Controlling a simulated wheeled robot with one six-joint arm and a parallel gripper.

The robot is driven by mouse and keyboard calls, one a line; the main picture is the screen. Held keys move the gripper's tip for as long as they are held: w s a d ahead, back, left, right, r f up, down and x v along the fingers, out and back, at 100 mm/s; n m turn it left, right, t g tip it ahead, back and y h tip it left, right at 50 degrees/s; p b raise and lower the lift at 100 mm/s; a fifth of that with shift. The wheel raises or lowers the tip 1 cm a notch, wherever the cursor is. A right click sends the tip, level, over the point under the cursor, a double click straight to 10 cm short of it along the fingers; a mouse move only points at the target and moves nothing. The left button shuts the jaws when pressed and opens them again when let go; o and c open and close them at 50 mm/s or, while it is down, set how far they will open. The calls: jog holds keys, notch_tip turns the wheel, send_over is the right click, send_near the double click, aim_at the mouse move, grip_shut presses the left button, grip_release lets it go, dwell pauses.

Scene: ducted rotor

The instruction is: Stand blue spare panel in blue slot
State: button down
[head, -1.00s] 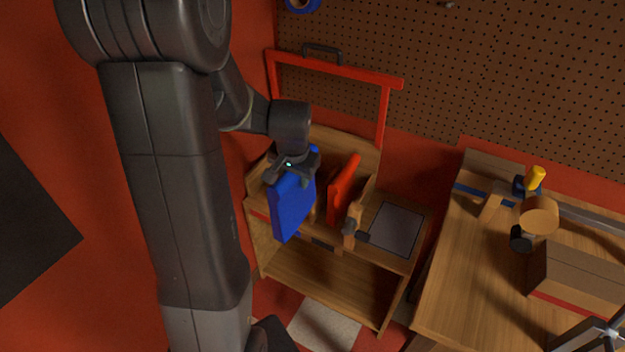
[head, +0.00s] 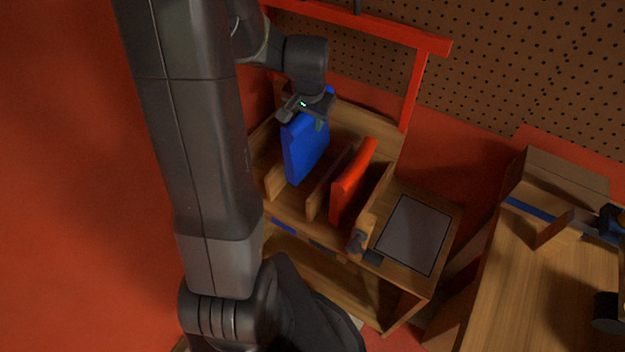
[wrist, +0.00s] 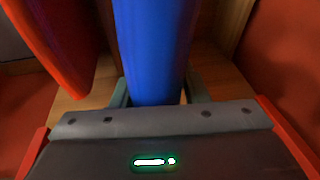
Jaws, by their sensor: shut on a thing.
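The blue spare panel (head: 304,148) is upright in my gripper (head: 306,112), which is shut on its top edge. In the head view the panel stands among the wooden dividers of the rack (head: 275,183), left of the red panel. A blue mark (head: 284,227) shows on the rack's front edge, below the panel. Whether the panel's lower edge touches the rack floor cannot be told. In the wrist view the blue panel (wrist: 153,50) runs away from the fingers, between wooden walls.
A red panel (head: 352,182) leans in a slot to the right. A grey pad (head: 413,234) lies on the cart's right side. A red frame (head: 416,90) rises behind. A workbench (head: 545,280) stands further right; a red wall is at left.

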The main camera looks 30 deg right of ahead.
aim_at(310, 147)
jog(key=shift+b+x, duration=0.3)
jog(key=shift+x, duration=0.55)
jog(key=x, duration=0.3)
jog(key=s+x, duration=0.1)
jog(key=x, duration=0.2)
jog(key=s+a+x, duration=0.1)
jog(key=x, duration=0.2)
jog(key=shift+f+b, duration=0.4)
jog(key=shift+f, duration=0.05)
jog(key=shift+f, duration=0.15)
jog(key=c, duration=0.8)
grip_release()
jog(key=p+v, duration=0.1)
jog(key=v, duration=1.1)
